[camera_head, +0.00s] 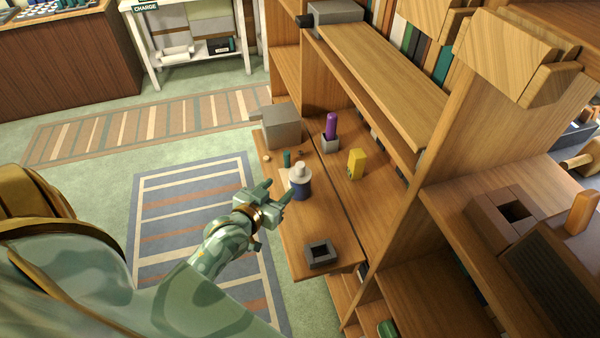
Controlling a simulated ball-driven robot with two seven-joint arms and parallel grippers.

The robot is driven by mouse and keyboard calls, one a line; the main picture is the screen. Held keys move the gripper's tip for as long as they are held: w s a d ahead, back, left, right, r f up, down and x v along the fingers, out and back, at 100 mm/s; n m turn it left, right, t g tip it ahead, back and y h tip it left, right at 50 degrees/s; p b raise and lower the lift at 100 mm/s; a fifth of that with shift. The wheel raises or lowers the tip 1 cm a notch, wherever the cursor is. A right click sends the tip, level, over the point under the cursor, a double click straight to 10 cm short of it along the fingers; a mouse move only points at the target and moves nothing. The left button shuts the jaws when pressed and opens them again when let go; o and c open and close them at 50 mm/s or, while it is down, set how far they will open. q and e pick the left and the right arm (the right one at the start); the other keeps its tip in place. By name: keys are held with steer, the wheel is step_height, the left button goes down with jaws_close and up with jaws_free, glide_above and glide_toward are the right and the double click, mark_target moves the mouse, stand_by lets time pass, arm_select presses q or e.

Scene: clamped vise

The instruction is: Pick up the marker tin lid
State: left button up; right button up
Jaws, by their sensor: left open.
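A dark blue round tin (301,190) stands upright on the wooden shelf board, with a white knobbed top (300,173) that looks like its lid. I cannot tell for certain that this is the marker tin lid. My left gripper (278,189) is open, with its fingers pointing toward the tin from the left. It looks empty, and I cannot tell whether a finger touches the tin. My right gripper is not in view.
The shelf board (308,222) also carries a grey block (281,127), a small teal cylinder (287,159), a purple object in a grey holder (331,126), a yellow block (356,163) and a dark square tray (320,255). A tall wooden bookcase rises on the right.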

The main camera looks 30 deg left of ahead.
mark_target(303, 165)
arm_select(q)
steer(key=b+x, duration=0.2)
steer(key=x, duration=0.7)
steer(key=shift+f, duration=0.2)
steer(key=shift+w, duration=0.3)
steer(key=b+x, duration=0.2)
steer(key=x, duration=0.3)
steer(key=shift+w+f, duration=0.1)
steer(key=shift+c, duration=0.9)
steer(key=c, duration=0.9)
